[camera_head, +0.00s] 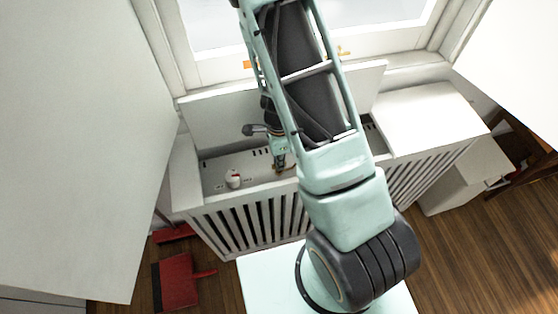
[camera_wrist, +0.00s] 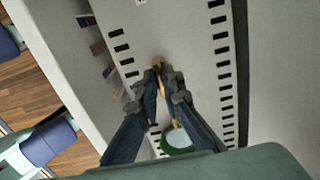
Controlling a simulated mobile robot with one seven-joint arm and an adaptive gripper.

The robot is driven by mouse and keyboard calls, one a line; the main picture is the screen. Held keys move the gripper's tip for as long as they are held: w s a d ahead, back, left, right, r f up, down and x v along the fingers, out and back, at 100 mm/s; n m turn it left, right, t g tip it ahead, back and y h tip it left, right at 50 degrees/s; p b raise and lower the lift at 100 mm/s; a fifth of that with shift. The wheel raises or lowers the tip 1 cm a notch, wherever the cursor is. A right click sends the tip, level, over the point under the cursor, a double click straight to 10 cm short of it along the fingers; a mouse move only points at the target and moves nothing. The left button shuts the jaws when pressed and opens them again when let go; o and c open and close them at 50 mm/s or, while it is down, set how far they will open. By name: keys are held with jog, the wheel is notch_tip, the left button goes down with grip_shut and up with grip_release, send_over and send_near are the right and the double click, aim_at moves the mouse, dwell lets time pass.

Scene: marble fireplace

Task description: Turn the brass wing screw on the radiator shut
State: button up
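The radiator (camera_head: 228,228) has a white slatted front, and its top compartment is open. My gripper (camera_head: 280,166) reaches down into this compartment, close to its floor. In the wrist view my gripper (camera_wrist: 160,76) has its two fingertips close together on a small brass piece, the wing screw (camera_wrist: 157,63). The fingertips hide most of the screw, so its turn angle cannot be told. A green ring with a pale centre (camera_wrist: 178,139) shows between the fingers, with a thin brass-coloured part above it.
A white knob with a dark mark (camera_head: 233,178) stands left of my gripper in the compartment. A raised white panel (camera_head: 215,122) stands behind. A closed white cover (camera_head: 425,118) is at right. Slotted metal (camera_wrist: 200,45) surrounds the screw. A red object (camera_head: 177,282) lies on the floor.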

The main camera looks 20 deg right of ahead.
jog(key=o, duration=0.5)
jog(key=shift+c, duration=0.2)
notch_tip(320, 180, up, 12)
dwell(0.7)
